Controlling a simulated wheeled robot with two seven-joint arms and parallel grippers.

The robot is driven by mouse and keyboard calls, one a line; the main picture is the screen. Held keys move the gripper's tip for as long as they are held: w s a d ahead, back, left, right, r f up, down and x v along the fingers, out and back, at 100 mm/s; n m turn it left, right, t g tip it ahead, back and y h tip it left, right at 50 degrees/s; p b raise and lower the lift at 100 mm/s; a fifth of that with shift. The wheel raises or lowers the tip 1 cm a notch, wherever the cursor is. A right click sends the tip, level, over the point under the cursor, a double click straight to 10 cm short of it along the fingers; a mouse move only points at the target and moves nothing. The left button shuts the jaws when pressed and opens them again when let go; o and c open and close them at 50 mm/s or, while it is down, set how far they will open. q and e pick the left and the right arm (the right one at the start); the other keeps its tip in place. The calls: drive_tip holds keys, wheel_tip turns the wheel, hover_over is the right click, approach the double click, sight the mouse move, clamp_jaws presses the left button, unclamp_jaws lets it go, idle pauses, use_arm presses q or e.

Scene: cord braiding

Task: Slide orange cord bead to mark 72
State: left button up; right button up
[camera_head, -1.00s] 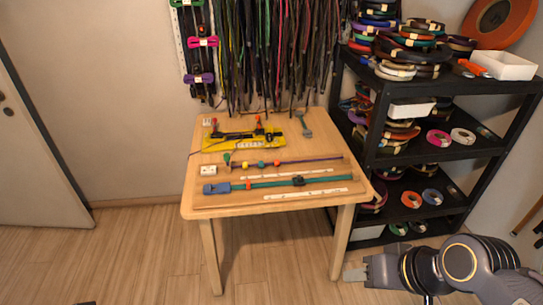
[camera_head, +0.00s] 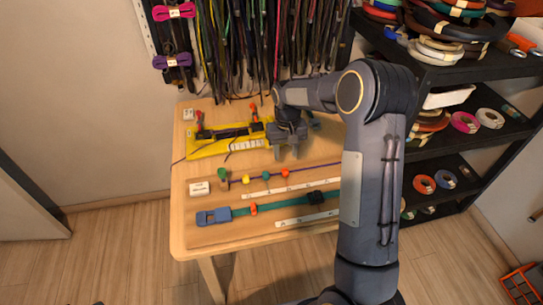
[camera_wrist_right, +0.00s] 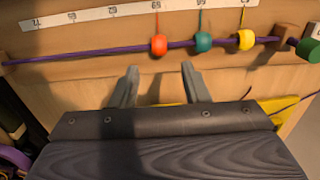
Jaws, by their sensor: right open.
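The orange bead (camera_head: 285,172) sits on a thin purple cord (camera_head: 315,167) on the table, right of a teal bead (camera_head: 266,175) and a yellow bead (camera_head: 246,179). In the right wrist view the orange bead (camera_wrist_right: 158,46) is left of the teal and yellow ones. My right gripper (camera_head: 286,151) is open and empty, behind the cord. In the right wrist view its fingertips (camera_wrist_right: 158,76) straddle the orange bead's line, apart from it. My left gripper is out of view.
A teal strap (camera_head: 278,203) with a blue buckle (camera_head: 214,216), an orange ring and a dark slider lies at the front. A yellow tool (camera_head: 207,148) lies behind the cord. A green knob (camera_head: 222,174) stands at the cord's left end. A black shelf stands right.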

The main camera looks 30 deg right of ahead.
sight(285, 170)
wheel_tip(285, 170, down, 7)
drive_tip(key=shift+s+f+p, duration=0.1)
drive_tip(key=shift+f+p, duration=0.1)
drive_tip(key=shift+p, duration=0.1)
clamp_jaws()
idle(0.3)
